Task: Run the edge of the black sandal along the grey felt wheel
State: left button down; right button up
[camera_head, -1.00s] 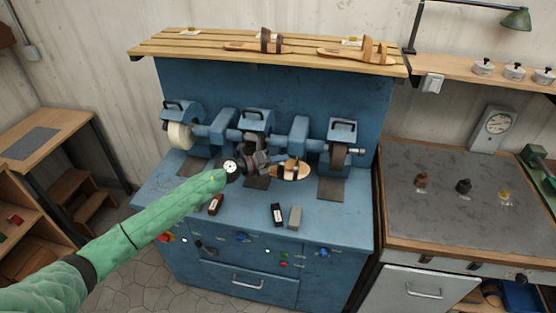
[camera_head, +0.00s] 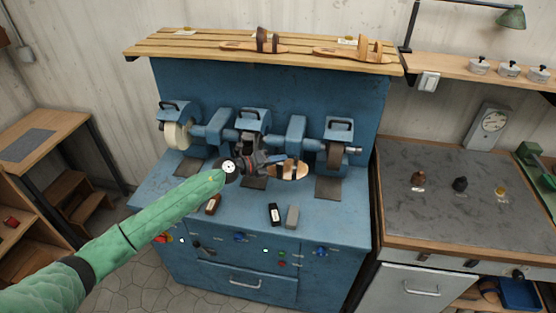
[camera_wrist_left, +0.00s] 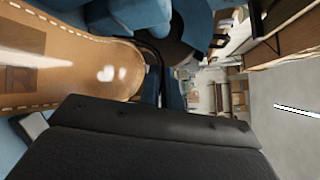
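The sandal (camera_head: 300,172), with a tan footbed and dark straps, is held in my left gripper (camera_head: 268,163) above the blue machine bench, in front of the middle wheel. In the left wrist view its stitched tan footbed (camera_wrist_left: 100,75) fills the left side, above a black finger (camera_wrist_left: 150,122). The middle wheel (camera_head: 245,138) is dark grey and partly hidden by its housing and my gripper. I cannot tell whether the sandal touches it. My right gripper is not in view.
On the bench front lie a brown block (camera_head: 213,204), a black block (camera_head: 274,214) and a grey block (camera_head: 292,216). Other sandals (camera_head: 350,51) rest on the slatted shelf (camera_head: 180,45) above. A grey-topped table (camera_head: 440,205) stands at the right.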

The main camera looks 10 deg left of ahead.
pick_arm(q)
jog(key=shift+d, duration=0.85)
jog(key=shift+s, duration=0.15)
dwell(0.7)
jog(key=shift+s+f, duration=0.15)
jog(key=shift+s, duration=0.5)
jog(key=s, duration=0.2)
jog(key=s+f, duration=0.1)
jog(key=s, duration=0.2)
jog(key=shift+s+a+f, duration=0.15)
jog(key=shift+s+f, duration=0.1)
jog(key=shift+s, duration=0.15)
